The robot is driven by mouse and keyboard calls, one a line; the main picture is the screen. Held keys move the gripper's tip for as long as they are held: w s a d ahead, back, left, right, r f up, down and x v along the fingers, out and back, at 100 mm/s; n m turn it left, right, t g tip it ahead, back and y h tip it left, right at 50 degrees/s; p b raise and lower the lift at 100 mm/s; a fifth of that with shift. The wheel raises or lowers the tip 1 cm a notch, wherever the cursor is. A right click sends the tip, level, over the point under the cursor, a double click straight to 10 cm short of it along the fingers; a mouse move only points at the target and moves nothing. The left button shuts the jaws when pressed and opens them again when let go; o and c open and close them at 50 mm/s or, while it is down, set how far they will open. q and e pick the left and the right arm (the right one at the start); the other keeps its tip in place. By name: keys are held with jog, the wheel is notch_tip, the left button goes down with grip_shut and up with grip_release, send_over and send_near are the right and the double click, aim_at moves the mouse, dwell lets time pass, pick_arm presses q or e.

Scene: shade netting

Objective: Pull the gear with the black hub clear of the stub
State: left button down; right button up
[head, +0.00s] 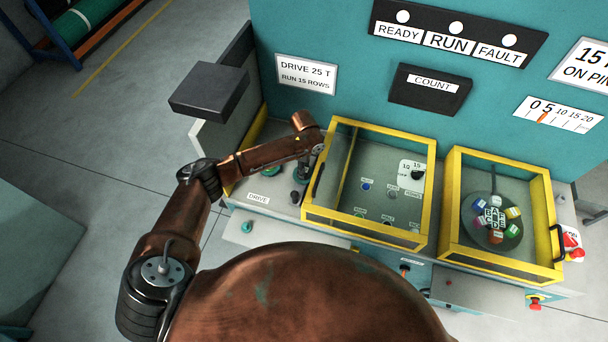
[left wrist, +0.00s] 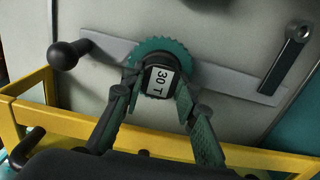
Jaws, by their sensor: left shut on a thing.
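The gear with the black hub (left wrist: 158,78) shows in the left wrist view as a teal toothed disc behind a dark hub whose white label reads "30 T". In the head view a teal edge of it (head: 301,173) shows below my left gripper (head: 316,163). In the left wrist view the two fingers of my left gripper (left wrist: 158,100) are on either side of the hub, shut on it. The stub is hidden behind the hub and gear, so I cannot tell how far the gear sits on it.
A flat grey bar (left wrist: 220,82) runs behind the gear, with a black knob (left wrist: 68,54) at left and a dark post (left wrist: 290,48) at right. A yellow-framed guard (head: 368,229) stands close right of my left gripper. A dark box (head: 208,90) juts out at upper left.

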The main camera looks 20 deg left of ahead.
pick_arm(q)
jog(key=shift+w+r+p, duration=0.45)
jog(key=shift+r, duration=0.4)
jog(key=shift+r+p, duration=0.75)
jog(key=shift+d+r+p, duration=0.1)
jog(key=shift+r+p, duration=0.2)
jog(key=shift+p, duration=0.25)
jog(key=shift+s+r+p, duration=0.2)
jog(key=shift+r+p, duration=0.6)
jog(key=shift+p, duration=0.05)
